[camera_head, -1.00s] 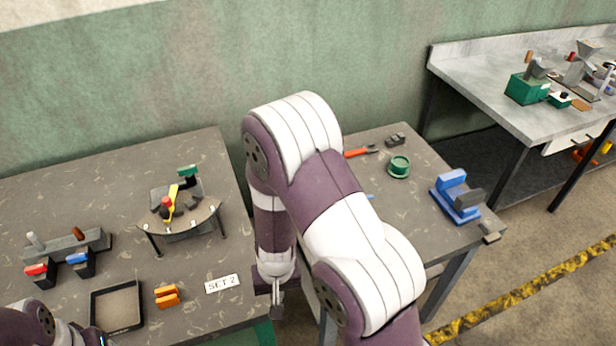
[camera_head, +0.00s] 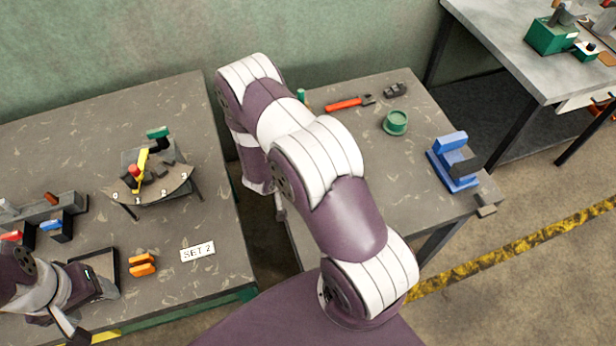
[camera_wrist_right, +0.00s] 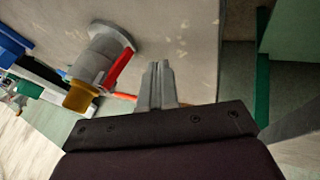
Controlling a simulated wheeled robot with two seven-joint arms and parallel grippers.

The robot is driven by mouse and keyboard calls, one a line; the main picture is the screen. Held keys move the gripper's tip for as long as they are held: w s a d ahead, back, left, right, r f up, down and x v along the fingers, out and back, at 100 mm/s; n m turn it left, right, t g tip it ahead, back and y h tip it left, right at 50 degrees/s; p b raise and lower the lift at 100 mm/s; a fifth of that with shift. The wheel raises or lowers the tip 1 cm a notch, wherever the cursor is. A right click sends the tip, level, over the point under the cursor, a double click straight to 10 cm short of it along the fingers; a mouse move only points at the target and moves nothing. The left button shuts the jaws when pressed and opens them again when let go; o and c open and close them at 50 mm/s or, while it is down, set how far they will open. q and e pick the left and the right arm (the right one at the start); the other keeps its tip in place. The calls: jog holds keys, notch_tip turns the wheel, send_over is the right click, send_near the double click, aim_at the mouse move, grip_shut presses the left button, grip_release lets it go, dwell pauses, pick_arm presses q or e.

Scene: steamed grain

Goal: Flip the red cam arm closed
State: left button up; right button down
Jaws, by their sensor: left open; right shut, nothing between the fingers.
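In the head view, a grey bar fixture (camera_head: 38,211) at the far left carries a red block (camera_head: 12,236) and a blue block (camera_head: 52,224). The round-topped fixture (camera_head: 170,186) has a yellow lever (camera_head: 141,163) and a red knob (camera_head: 134,170). I cannot tell which red part is the cam arm. My left gripper (camera_head: 88,308) is open by the black tray, in front of the bar fixture. My right gripper (camera_wrist_right: 158,84) is shut and empty in the right wrist view. A grey cylindrical part (camera_wrist_right: 100,55) with a red bar (camera_wrist_right: 118,69) is left of its fingers, apart from them.
The black tray (camera_head: 112,262), orange blocks (camera_head: 142,265) and a SET 2 card (camera_head: 198,252) lie on the left table. The right table has a red-handled tool (camera_head: 345,104), a green round part (camera_head: 396,122) and a blue fixture (camera_head: 452,162). A gap separates the tables.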

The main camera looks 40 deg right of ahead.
jog(key=d, duration=0.1)
jog(key=s+d+f+p, duration=0.1)
jog(key=shift+s+d, duration=0.15)
jog(key=shift+d, duration=0.2)
jog(key=shift+s+d, duration=0.1)
jog(key=shift+d, duration=0.2)
jog(key=shift+d+f, duration=0.3)
jog(key=shift+d, duration=0.1)
jog(key=shift+a, duration=0.1)
jog(key=shift+s+d+f+h+b, duration=0.2)
jog(key=shift+d+f+h+b, duration=0.15)
jog(key=shift+d+h, duration=0.25)
pick_arm(q)
jog(key=shift+s+a+r, duration=0.25)
jog(key=shift+a+r, duration=0.05)
jog(key=shift+a, duration=0.05)
pick_arm(e)
jog(key=shift+d, duration=0.1)
